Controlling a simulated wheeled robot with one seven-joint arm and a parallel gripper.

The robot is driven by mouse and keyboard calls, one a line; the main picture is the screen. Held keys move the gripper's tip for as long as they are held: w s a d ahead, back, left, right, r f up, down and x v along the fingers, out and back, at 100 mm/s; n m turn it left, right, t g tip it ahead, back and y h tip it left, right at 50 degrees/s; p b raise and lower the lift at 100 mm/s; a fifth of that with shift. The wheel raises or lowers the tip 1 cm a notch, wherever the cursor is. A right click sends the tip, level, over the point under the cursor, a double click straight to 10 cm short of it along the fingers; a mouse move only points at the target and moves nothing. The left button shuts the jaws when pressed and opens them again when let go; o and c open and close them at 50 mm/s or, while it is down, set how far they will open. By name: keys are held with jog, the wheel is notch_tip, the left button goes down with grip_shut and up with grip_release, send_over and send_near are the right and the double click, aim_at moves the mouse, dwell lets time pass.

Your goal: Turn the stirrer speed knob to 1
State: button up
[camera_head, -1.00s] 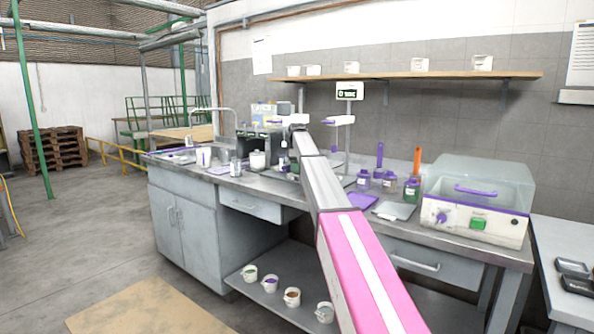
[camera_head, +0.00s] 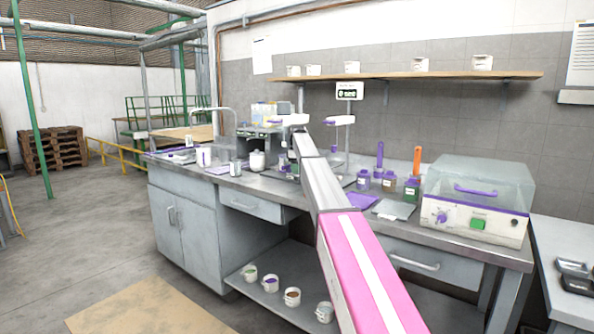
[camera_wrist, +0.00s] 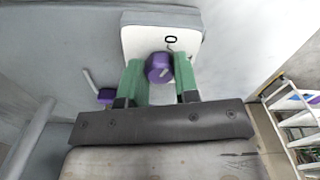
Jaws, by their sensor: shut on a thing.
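The stirrer speed knob (camera_wrist: 159,68) is a purple round knob on the stirrer's white face (camera_wrist: 188,38) in the wrist view. A black "0" is printed on that face above the knob. The other scale marks are not visible. My gripper (camera_wrist: 159,78) has its two green fingers on either side of the knob, shut on it. In the head view my arm reaches to a white stirrer head (camera_head: 291,120) over the bench. My gripper and the knob are hidden there behind the arm.
A second purple part (camera_wrist: 106,96) with a grey rod lies left of the fingers. A second white head on a stand (camera_head: 340,121) is close right of my arm. Purple-capped bottles (camera_head: 376,180) and a clear-lidded machine (camera_head: 478,200) stand further right on the bench.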

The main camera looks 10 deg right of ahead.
jog(key=m, duration=1)
jog(key=shift+m, duration=0.3)
dwell(0.4)
jog(key=o, duration=0.9)
jog(key=shift+r, duration=0.1)
notch_tip(320, 180, up, 11)
jog(key=shift+f, duration=0.15)
